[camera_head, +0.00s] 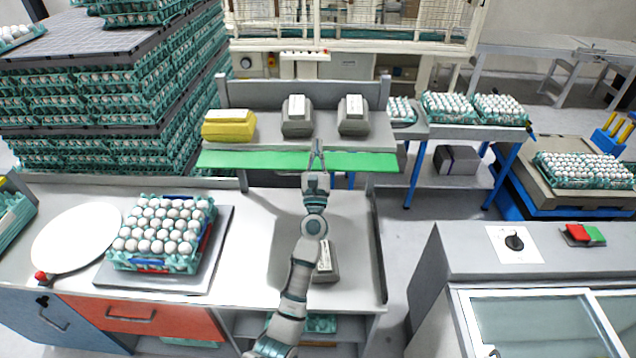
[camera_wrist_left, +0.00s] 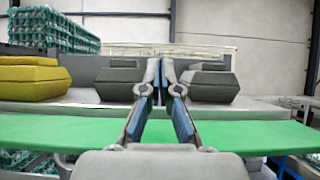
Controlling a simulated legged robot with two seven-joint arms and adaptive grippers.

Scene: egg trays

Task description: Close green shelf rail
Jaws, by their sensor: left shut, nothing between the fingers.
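The green shelf rail (camera_head: 268,161) runs along the front of the grey shelf above the bench, and its face lies slanted outward below the shelf edge. It also spans the left wrist view as a wide green band (camera_wrist_left: 60,130). My left gripper (camera_head: 316,148) is shut and empty, with its fingertips over the middle of the rail at the shelf's front edge. In the left wrist view the fingers (camera_wrist_left: 160,88) reach across the rail toward the shelf. I cannot tell whether they touch it. My right gripper is not in view.
On the shelf stand a yellow egg carton (camera_head: 229,127) and two grey cartons (camera_head: 297,122) (camera_head: 353,120). Another grey carton (camera_head: 326,268) lies on the bench beside my arm. A tray of eggs (camera_head: 160,262) sits at the left of the bench.

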